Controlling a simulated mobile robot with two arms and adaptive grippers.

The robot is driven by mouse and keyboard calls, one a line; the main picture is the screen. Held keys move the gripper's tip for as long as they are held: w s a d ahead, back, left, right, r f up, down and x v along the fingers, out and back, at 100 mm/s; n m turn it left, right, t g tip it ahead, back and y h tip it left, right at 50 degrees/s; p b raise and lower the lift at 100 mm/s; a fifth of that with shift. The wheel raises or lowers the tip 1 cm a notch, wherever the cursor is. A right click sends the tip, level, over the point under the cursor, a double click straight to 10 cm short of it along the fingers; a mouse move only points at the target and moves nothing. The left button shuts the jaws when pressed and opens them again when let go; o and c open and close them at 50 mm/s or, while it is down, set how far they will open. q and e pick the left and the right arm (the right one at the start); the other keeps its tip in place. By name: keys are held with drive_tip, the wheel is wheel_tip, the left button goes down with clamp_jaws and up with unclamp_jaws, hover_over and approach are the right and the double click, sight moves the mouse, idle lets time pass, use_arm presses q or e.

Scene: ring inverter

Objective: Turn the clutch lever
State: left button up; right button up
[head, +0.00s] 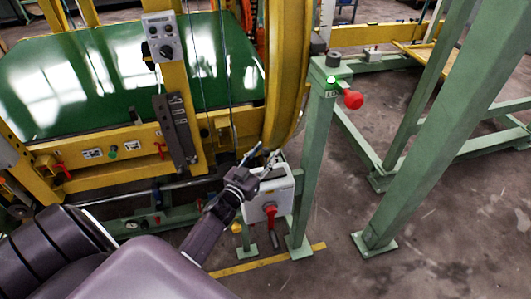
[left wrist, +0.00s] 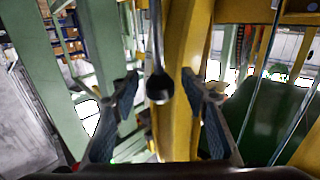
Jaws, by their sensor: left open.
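A thin metal rod with a dark round knob (left wrist: 159,88), which looks like the clutch lever, hangs between my fingers in the left wrist view, apart from both fingers. My left gripper (head: 262,156) is open in the head view, just above a white box and by the curved yellow ring. It also shows in the left wrist view (left wrist: 159,90), with one finger on each side of the knob. I cannot make out the knob clearly in the head view. My right gripper is not in view.
The white box (head: 284,189) has a red rotary handle (head: 270,211). A green post (head: 317,150) with a red button (head: 353,99) stands just right of my gripper. The yellow ring (head: 288,75) and green panel (head: 130,75) lie beyond.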

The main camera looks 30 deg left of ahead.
use_arm(q)
clamp_jaws()
idle(0.3)
